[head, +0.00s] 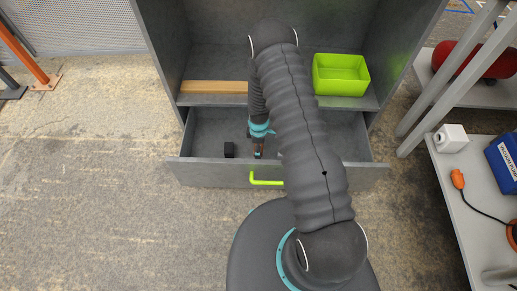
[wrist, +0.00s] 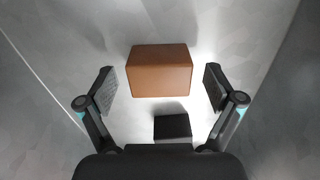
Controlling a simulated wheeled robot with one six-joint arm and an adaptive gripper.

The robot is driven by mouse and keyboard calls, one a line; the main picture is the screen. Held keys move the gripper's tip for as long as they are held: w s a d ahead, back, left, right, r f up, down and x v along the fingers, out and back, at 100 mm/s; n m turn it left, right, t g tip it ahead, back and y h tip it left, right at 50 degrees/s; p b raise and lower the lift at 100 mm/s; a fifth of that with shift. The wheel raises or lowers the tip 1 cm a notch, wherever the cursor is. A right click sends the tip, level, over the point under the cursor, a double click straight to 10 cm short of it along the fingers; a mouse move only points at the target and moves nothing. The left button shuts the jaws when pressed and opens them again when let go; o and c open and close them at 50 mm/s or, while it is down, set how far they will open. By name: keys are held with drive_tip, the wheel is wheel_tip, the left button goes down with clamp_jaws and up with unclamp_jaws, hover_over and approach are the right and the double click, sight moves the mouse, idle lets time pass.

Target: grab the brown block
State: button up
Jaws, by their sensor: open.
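The brown block (wrist: 159,72) lies on the grey drawer floor in the wrist view. It sits between and slightly beyond the fingertips of my gripper (wrist: 160,88), with a gap on each side. My gripper is open and empty. In the head view my gripper (head: 258,150) points down into the open drawer (head: 205,172), and a small bit of brown shows at its tip. Most of the block is hidden there by the gripper and arm.
A small black block (wrist: 172,127) lies close to the brown block, and it shows left of my gripper in the head view (head: 229,149). The drawer has a green handle (head: 266,180). A green bin (head: 341,75) and a wooden board (head: 214,87) rest on the shelf above.

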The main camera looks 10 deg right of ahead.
drive_tip(key=shift+f, duration=0.55)
drive_tip(key=c, duration=1.3)
drive_tip(key=shift+r, duration=0.15)
